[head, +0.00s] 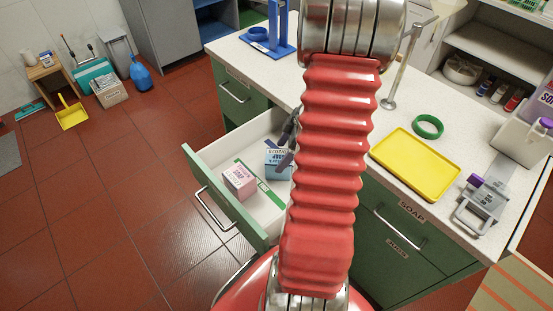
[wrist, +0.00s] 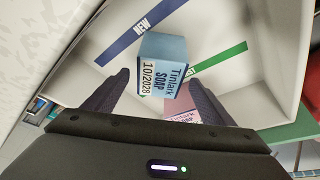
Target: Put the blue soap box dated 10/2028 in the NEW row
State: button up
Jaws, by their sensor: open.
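The blue soap box (wrist: 160,68), printed Tinlark SOAP 10/2028, is in the open drawer in the wrist view. It also shows in the head view (head: 277,161), partly behind my gripper. My gripper (wrist: 160,80) is open, with one finger on each side of the box and gaps visible. In the head view my gripper (head: 287,138) reaches down into the drawer, mostly hidden by my arm. The blue NEW strip (wrist: 141,29) lies on the drawer floor beyond the box to the left. A green strip (wrist: 220,60), its label partly covered, runs behind the box.
A pink soap box (head: 239,181) stands in the drawer (head: 228,202) near the blue one; it is partly hidden in the wrist view (wrist: 184,117). Drawer walls enclose the space. A yellow tray (head: 415,163) and green ring (head: 428,126) are on the counter.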

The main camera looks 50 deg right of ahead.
jog(key=v, duration=0.8)
jog(key=shift+r, duration=0.25)
jog(key=shift+s, duration=0.1)
jog(key=w+a+r+m+h, duration=0.1)
jog(key=w+a+r+m, duration=0.1)
jog(key=a+r, duration=0.55)
jog(key=w+a+r+m+h, duration=0.15)
jog(key=a+r, duration=0.25)
jog(key=a, duration=0.7)
jog(key=s+a+r+m+t, duration=0.1)
jog(key=s+a+r+m, duration=0.1)
jog(key=a, duration=0.5)
jog(key=s+a+r+m+t, duration=0.1)
jog(key=s+a+r, duration=0.3)
jog(key=a, duration=0.4)
jog(key=shift+a+r+m, duration=0.3)
jog(key=shift+m, duration=0.35)
